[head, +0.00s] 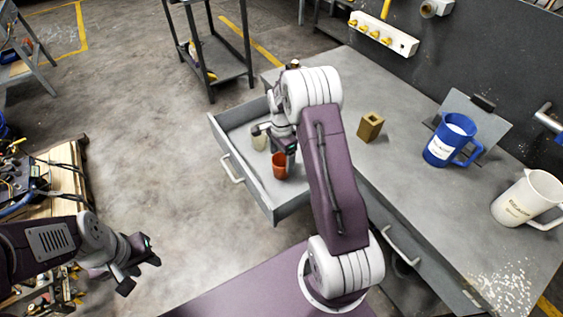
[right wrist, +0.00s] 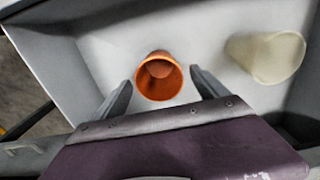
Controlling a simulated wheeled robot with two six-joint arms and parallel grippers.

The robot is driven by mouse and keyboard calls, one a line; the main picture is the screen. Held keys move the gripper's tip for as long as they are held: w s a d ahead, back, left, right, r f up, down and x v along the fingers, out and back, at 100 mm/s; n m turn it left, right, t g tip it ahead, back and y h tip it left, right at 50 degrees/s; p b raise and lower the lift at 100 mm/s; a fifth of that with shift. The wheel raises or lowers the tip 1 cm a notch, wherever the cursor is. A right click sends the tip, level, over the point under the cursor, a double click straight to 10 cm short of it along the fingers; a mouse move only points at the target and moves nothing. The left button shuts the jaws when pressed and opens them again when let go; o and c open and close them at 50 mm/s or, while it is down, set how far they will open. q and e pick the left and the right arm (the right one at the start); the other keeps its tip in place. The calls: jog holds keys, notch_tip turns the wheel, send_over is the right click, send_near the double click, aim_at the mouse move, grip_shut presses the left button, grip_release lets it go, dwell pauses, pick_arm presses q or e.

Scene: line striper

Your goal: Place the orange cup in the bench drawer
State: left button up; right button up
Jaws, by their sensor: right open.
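The orange cup (head: 281,166) stands inside the open bench drawer (head: 252,190), on the drawer's floor. In the right wrist view the orange cup (right wrist: 158,76) shows its open mouth between the two fingers, apart from both. My right gripper (head: 284,146) is over the drawer, open; in the right wrist view its fingers (right wrist: 161,84) are spread with a gap on each side of the cup. The arm hides part of the drawer's right side in the head view. My left gripper (head: 138,268) is at the lower left, away from the bench; its fingers are too small to judge.
A pale cup (right wrist: 268,56) is in the drawer beside the orange cup. On the bench (head: 400,170) are a brass-coloured block (head: 370,127), a blue jug (head: 450,139) and a white jug (head: 527,199). A dark trolley (head: 222,60) stands behind the drawer. Floor left of the drawer is clear.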

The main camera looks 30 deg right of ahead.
notch_tip(320, 180, up, 9)
jog(key=s+a+n, duration=0.5)
jog(key=s+n, duration=0.3)
jog(key=s, duration=0.1)
jog(key=s+a+n+t, duration=0.1)
jog(key=s+a+n, duration=0.5)
jog(key=s+n, duration=0.3)
jog(key=shift+s+p, duration=0.25)
jog(key=shift+p, duration=0.15)
notch_tip(320, 180, up, 5)
jog(key=p, duration=0.5)
jog(key=shift+a, duration=0.1)
